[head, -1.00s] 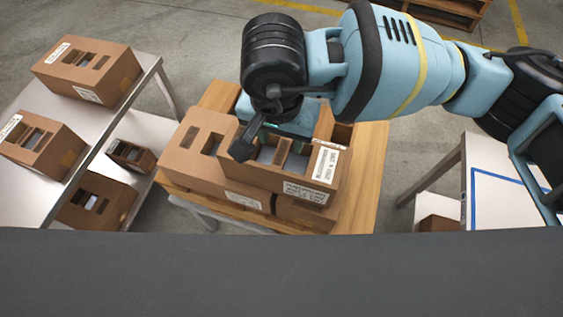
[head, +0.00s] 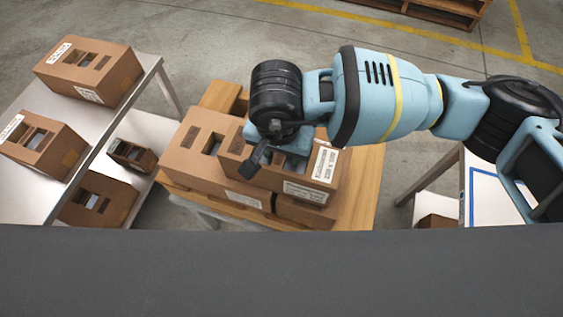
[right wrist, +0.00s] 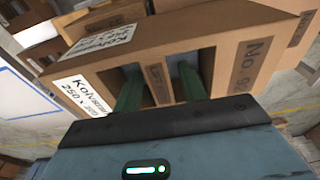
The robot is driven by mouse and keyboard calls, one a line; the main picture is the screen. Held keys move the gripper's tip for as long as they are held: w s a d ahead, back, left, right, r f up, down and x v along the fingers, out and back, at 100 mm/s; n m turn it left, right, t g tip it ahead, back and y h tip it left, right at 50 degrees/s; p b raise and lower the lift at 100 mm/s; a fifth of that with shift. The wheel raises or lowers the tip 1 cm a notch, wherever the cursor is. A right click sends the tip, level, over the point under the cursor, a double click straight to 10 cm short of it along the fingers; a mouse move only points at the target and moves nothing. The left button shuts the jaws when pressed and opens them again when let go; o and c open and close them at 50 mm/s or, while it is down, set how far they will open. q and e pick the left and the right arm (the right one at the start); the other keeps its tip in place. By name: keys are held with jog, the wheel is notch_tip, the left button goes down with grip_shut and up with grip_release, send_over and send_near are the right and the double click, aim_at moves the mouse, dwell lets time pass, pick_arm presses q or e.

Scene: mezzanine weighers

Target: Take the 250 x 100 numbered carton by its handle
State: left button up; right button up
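In the right wrist view the carton (right wrist: 230,57) shows a label reading 250 x 100 and a printed "No 92", partly cut off. Its handle is the strip (right wrist: 157,84) between two openings. My right gripper (right wrist: 160,88) reaches into these openings, one green finger on each side of the strip. The fingers look open around it, with a narrow gap at the right finger. My left gripper is out of view.
Another carton (head: 192,160) stands close at the left on the pallet. A pale table (head: 120,110) at the left holds cartons, with more on a lower shelf. A white table with a blue outline (head: 490,190) is at the right.

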grip_shut()
jog(key=shift+r, duration=0.1)
dwell(0.3)
